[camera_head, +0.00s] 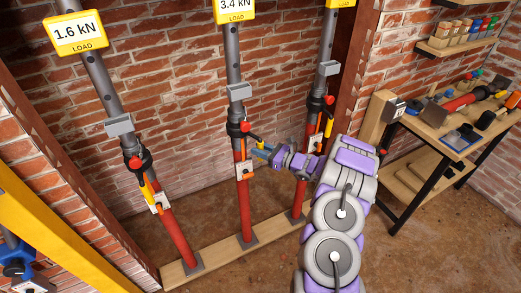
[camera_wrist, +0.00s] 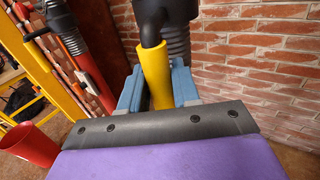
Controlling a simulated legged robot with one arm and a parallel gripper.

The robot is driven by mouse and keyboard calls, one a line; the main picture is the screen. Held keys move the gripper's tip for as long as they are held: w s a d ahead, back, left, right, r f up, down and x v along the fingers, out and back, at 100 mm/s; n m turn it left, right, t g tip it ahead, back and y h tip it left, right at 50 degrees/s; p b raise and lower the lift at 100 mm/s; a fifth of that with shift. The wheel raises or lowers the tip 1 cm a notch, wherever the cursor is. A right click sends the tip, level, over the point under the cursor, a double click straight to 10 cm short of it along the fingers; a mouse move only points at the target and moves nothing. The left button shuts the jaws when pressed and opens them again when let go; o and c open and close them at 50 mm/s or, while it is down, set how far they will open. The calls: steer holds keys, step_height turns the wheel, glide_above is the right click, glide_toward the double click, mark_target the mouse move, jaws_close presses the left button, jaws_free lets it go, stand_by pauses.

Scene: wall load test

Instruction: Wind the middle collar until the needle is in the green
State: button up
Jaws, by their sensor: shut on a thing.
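The middle prop (camera_head: 243,200) is a red tube with a grey upper tube and a black collar (camera_head: 238,129). The black collar also shows in the wrist view (camera_wrist: 178,30). A black bent arm leads from it to a yellow handle (camera_wrist: 155,72). My gripper (camera_head: 261,151) is at this handle, its blue fingers on both sides of it in the wrist view (camera_wrist: 156,92), shut on it. A load display (camera_head: 235,8) above reads 3.4 kN, cut by the top edge. A small pale plate (camera_head: 245,170) sits below the collar; I cannot make out a needle or green band.
The left prop (camera_head: 175,230), display (camera_head: 77,33) 1.6 kN, and the right prop (camera_head: 300,190) stand either side on a wooden sill (camera_head: 222,260). A tool bench (camera_head: 450,140) is at the right. A yellow frame (camera_head: 60,230) is at the left. Brick wall stands behind.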

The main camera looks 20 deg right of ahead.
steer(key=shift+a, duration=0.1)
jaws_close()
steer(key=shift+r+h, duration=0.1)
steer(key=shift+h, duration=0.2)
steer(key=shift+a+m, duration=0.15)
steer(key=shift+m, duration=0.15)
steer(key=shift+s+a+m+t+h, duration=0.1)
steer(key=shift+a+m+t+h, duration=0.2)
steer(key=shift+t+h, duration=0.2)
steer(key=shift+a, duration=0.1)
steer(key=o, duration=0.8)
jaws_free()
steer(key=shift+a, duration=0.1)
steer(key=shift+s, duration=0.1)
